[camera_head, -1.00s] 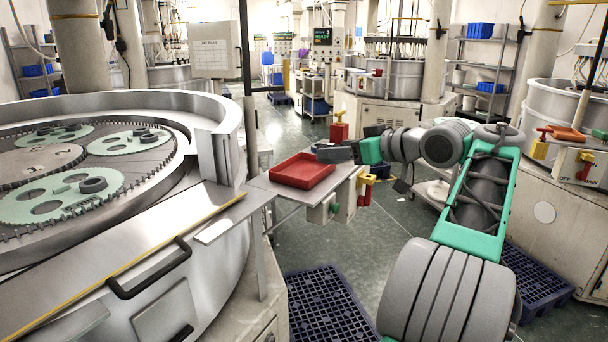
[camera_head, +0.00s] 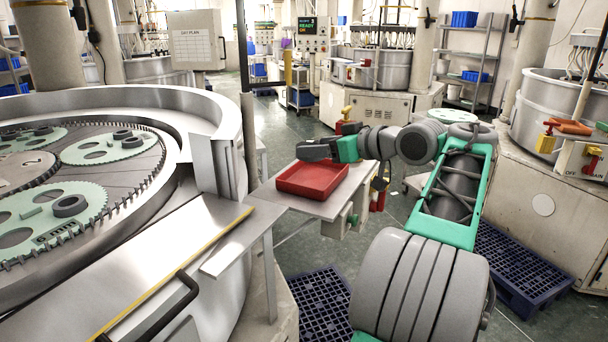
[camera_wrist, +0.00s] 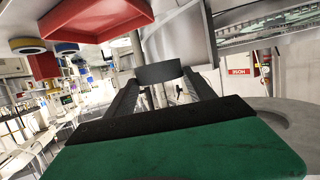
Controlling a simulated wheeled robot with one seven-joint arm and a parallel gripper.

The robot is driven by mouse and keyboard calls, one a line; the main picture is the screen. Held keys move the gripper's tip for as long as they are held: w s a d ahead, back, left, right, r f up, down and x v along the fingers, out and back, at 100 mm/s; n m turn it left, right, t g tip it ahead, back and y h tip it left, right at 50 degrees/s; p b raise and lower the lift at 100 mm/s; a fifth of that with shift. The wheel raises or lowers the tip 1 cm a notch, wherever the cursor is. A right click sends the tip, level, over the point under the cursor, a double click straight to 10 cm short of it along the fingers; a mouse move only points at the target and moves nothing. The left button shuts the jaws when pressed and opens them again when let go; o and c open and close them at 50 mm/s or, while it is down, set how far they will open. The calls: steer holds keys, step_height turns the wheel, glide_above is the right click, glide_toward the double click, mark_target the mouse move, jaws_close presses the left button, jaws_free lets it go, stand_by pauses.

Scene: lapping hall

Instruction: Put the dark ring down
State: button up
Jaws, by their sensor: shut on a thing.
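My gripper (camera_head: 308,150) reaches out at the back edge of the red tray in the head view, slightly above it. In the wrist view its two dark fingers are shut on a dark ring (camera_wrist: 160,73), held between the fingertips. In the head view I cannot tell the held ring from the dark fingers. The red tray (camera_head: 312,182) sits on a small side table and looks empty; in the wrist view the red tray (camera_wrist: 85,27) shows at the upper left, apart from the ring.
The small table (camera_head: 330,206) adjoins the big lapping machine (camera_head: 215,130) at left. Other dark rings (camera_head: 70,206) lie on its green toothed discs (camera_head: 35,220). A blue pallet (camera_head: 320,302) lies on the floor below. A grey post (camera_head: 248,140) stands left of the tray.

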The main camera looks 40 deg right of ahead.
steer(key=w+d+f+p, duration=0.2)
steer(key=w+d+f, duration=0.2)
steer(key=w+d, duration=0.2)
glide_above(320, 182)
step_height(320, 182, down, 6)
steer(key=shift+w+p, duration=0.1)
steer(key=shift+p, duration=0.3)
step_height(320, 182, down, 3)
steer(key=shift+r, duration=0.2)
steer(key=shift+f, duration=0.1)
